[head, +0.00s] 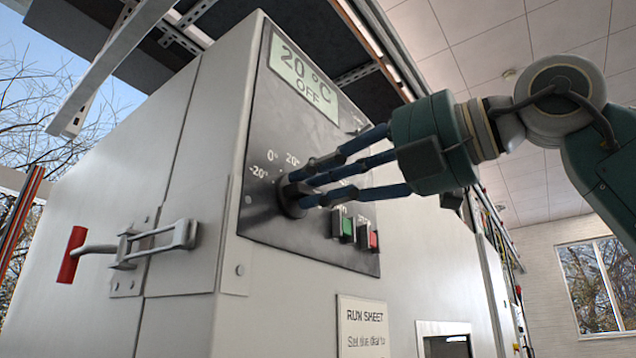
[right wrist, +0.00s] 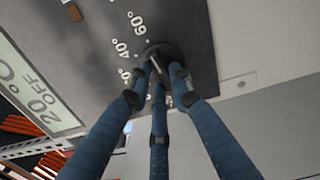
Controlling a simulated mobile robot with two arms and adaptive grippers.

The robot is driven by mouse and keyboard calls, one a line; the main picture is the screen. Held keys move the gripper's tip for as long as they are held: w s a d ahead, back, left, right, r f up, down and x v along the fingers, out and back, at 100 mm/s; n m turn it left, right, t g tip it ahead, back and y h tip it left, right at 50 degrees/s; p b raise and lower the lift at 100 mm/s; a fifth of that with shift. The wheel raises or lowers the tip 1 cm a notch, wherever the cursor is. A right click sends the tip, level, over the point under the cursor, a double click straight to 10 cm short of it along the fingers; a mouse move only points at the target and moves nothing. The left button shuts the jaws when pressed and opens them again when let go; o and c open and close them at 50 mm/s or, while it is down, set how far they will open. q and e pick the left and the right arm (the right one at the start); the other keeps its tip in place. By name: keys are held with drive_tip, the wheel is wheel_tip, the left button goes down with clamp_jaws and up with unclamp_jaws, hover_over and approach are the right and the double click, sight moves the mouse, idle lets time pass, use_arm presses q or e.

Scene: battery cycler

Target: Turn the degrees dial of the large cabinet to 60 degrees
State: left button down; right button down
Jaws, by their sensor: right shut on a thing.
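The large cabinet (head: 180,230) is grey, with a dark control panel on its front. Its display (head: 303,78) reads "20 °C OFF". The degrees dial (head: 290,194) is a dark round knob on the panel; the marks -20°, 0° and 20° show around it in the head view. In the right wrist view the dial (right wrist: 163,52) has 40° and 60° marks beside it. My right gripper (head: 300,188) has its fingers closed around the dial and partly hides it. The right wrist view shows the fingertips touching the knob. My left gripper is in neither view.
A green button (head: 348,229) and a red button (head: 373,240) sit on the panel, right of and below the dial. A latch with a red handle (head: 72,254) is on the cabinet's left side. A run sheet (head: 362,325) hangs below the panel.

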drive_tip(key=c, duration=1.5)
unclamp_jaws()
drive_tip(key=shift+d, duration=0.1)
drive_tip(key=shift+c, duration=0.2)
drive_tip(key=v, duration=1.2)
drive_tip(key=shift+w, duration=0.1)
